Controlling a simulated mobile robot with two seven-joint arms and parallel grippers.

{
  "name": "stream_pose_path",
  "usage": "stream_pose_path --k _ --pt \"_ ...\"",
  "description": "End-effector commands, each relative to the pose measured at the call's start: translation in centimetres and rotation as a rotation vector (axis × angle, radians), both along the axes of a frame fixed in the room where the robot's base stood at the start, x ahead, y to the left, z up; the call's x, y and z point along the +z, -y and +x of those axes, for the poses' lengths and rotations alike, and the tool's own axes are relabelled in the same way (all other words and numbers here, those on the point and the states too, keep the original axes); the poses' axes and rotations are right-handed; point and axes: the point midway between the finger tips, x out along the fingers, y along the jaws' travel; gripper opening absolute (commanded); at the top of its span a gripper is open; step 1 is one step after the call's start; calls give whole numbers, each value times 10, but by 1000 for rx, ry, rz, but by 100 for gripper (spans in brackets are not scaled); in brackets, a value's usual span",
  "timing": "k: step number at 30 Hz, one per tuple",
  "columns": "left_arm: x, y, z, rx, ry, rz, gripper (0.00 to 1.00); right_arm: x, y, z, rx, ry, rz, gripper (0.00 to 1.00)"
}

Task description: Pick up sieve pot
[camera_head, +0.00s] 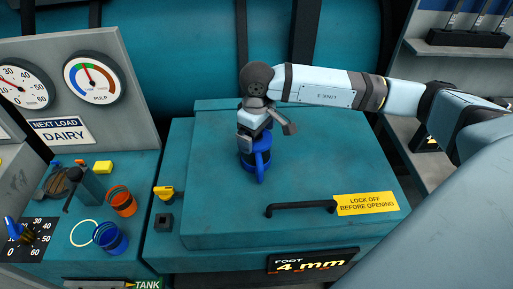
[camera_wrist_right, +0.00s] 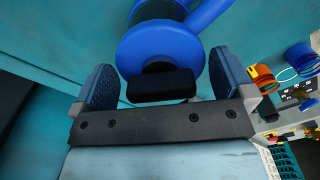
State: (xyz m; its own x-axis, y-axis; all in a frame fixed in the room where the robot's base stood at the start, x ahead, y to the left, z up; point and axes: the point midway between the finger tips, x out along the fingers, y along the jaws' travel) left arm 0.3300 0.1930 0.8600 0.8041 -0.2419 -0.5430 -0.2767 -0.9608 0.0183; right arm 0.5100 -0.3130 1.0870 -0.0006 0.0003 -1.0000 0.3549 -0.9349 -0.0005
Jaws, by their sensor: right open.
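A blue round pot with a side handle (camera_head: 258,162), which I take to be the sieve pot, stands on the teal lid. My right gripper (camera_head: 254,134) is right above it in the head view. In the right wrist view the pot (camera_wrist_right: 160,45) shows as a blue disc, with a thick handle going up to the right. The right gripper (camera_wrist_right: 163,84) is open, its two blue pads on either side of a dark block at the disc's near edge. I cannot tell whether the pads touch anything. My left gripper is not in view.
A dark bar handle (camera_head: 300,207) and a yellow label (camera_head: 366,204) are on the lid. On the left panel stand an orange cup (camera_head: 122,202) and a blue cup (camera_head: 111,239), near dials and a knob. The lid's left side is clear.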

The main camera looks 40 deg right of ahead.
Motion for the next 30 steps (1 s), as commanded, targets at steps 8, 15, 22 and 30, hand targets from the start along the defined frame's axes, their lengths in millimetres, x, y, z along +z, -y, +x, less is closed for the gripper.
stream_pose_path --k 8,15,22,30 --pt "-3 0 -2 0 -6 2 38 -2 0 0 1 1 0 93" --pt "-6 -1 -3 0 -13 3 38 -2 0 0 1 1 0 40" --pt "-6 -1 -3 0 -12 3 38 -1 0 0 1 2 0 40" --pt "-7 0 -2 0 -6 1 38 18 0 1 1 5 1 40"
